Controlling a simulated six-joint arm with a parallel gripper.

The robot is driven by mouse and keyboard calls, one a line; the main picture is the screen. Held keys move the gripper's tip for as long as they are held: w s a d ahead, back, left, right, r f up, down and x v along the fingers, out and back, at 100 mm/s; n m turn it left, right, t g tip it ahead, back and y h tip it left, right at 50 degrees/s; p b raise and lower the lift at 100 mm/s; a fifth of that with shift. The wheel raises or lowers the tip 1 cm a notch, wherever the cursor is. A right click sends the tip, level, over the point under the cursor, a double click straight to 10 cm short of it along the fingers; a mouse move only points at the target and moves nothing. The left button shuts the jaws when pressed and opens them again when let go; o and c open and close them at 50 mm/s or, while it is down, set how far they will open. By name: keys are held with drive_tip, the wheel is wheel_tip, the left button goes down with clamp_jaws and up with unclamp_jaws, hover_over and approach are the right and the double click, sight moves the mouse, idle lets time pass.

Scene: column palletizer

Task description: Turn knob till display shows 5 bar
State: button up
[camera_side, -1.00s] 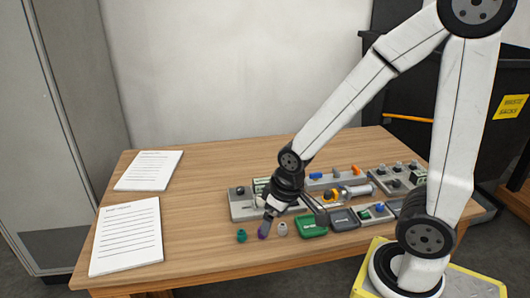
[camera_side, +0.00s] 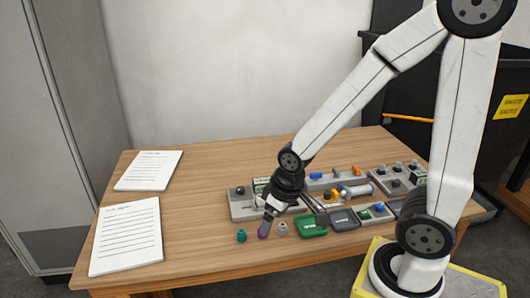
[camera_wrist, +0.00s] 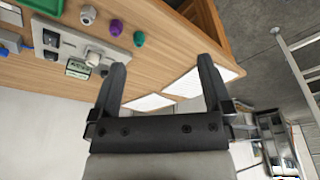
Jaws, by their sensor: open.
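My gripper (camera_wrist: 163,72) is open and empty, with its two dark fingers spread apart. In the side view my gripper (camera_side: 267,222) is above the front of the table, beside the grey panel (camera_side: 240,211). In the wrist view a pale round knob (camera_wrist: 94,58) sits on this panel, left of the near finger and apart from it. A small greenish display (camera_wrist: 78,69) is beside the knob; its reading is too small to read. In the side view my wrist covers part of the panel, and I cannot make out the knob.
Green (camera_side: 242,236), purple (camera_side: 262,233) and grey (camera_side: 283,229) small caps stand along the front edge. Green (camera_side: 312,227) and grey (camera_side: 343,218) trays lie to their right. More control panels stand behind. Two paper sheets (camera_side: 126,236) lie left; the wood between is clear.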

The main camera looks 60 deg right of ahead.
drive_tip(key=shift+c, duration=1.1)
drive_tip(key=shift+w+d, duration=0.1)
drive_tip(key=shift+w, duration=0.25)
drive_tip(key=shift+c, duration=0.2)
drive_tip(key=t, duration=0.2)
approach(241, 189)
drive_tip(key=f, duration=0.1)
drive_tip(key=shift+w, duration=0.4)
drive_tip(key=shift+f, duration=0.15)
drive_tip(key=shift+x, duration=3.75)
